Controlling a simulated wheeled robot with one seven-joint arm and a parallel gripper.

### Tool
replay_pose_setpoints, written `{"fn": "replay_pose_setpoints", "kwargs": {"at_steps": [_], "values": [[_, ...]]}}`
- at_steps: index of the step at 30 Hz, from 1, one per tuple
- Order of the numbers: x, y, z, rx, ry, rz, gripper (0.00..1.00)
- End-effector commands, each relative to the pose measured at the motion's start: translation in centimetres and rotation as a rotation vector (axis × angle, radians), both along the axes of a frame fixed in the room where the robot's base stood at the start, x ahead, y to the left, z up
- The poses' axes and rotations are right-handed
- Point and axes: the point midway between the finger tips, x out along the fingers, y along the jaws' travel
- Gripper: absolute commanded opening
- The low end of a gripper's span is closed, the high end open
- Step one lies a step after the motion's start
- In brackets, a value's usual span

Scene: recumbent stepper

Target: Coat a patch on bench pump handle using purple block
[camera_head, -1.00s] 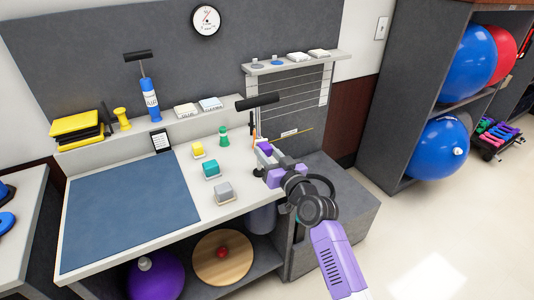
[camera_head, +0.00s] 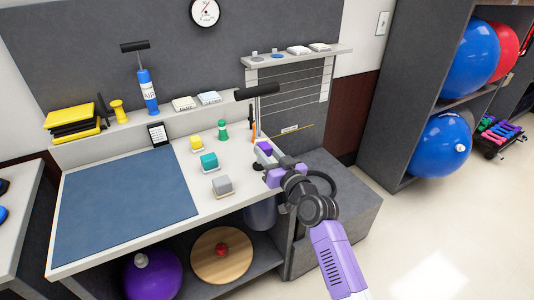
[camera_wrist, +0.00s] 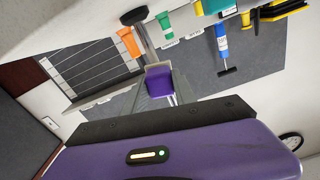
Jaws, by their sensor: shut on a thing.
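The bench pump's black T-handle (camera_head: 257,91) stands upright above the right end of the bench. My gripper (camera_head: 265,152) is shut on the purple block (camera_head: 264,147), below the handle in the head view and apart from it there. The purple block (camera_wrist: 159,82) sits between the fingers in the wrist view.
Yellow (camera_head: 197,143), teal (camera_head: 209,161) and grey (camera_head: 222,186) blocks stand on the bench, with a green pawn-like piece (camera_head: 222,131) behind. A blue pump (camera_head: 147,92) stands on the back ledge. A blue mat (camera_head: 125,210) covers the bench's left; its top is clear.

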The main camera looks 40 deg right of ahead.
Motion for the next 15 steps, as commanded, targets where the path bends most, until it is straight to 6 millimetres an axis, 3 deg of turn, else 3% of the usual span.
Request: {"fn": "replay_pose_setpoints", "kwargs": {"at_steps": [15], "values": [[-0.1,0.0,-3.1,0.000,-0.001,0.000,0.00]]}}
